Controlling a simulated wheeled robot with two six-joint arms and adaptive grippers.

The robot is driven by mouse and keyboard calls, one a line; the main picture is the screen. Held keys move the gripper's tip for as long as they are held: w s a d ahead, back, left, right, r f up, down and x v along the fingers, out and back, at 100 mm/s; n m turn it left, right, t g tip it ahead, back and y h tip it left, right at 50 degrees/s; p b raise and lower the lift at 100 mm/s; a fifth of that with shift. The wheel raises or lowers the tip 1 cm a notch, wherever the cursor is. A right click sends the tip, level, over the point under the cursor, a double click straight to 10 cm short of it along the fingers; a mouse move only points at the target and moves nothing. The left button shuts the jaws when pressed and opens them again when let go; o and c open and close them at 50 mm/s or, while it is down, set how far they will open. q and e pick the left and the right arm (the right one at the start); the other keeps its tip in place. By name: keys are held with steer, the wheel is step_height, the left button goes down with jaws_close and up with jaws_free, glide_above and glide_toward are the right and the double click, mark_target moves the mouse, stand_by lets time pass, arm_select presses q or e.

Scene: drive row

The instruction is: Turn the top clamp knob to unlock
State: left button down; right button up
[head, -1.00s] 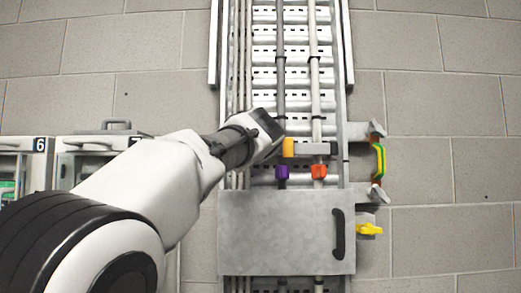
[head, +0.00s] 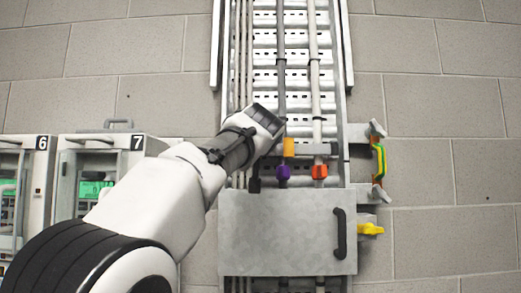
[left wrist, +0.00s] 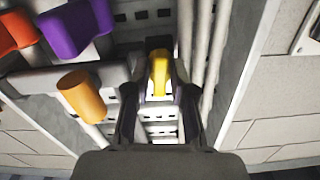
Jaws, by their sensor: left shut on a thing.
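A yellow knob (left wrist: 159,70) lies between the fingers of my left gripper (left wrist: 158,93) in the left wrist view, and the gripper is shut on it. In the head view, my left gripper (head: 264,122) covers this knob, at the left side of the cable ladder. An amber cylindrical knob (left wrist: 82,96) stands beside the gripper, apart from it; it also shows in the head view (head: 289,147). The held knob's exact angle is hard to tell. My right gripper is not in view.
A purple knob (head: 283,172) and an orange knob (head: 319,171) sit just below. A metal cover with a black handle (head: 339,234) is underneath. A yellow lever (head: 370,229) and a green-yellow handle (head: 379,159) are at right. Numbered cabinets (head: 150,146) stand at left.

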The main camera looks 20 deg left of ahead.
arm_select(q)
steer(key=shift+n, duration=0.8)
steer(key=c, duration=1.2)
jaws_free()
steer(key=shift+w, duration=0.1)
steer(key=shift+w+a+f, duration=0.15)
steer(key=shift+w+a, duration=0.05)
steer(key=shift+s+d, duration=0.1)
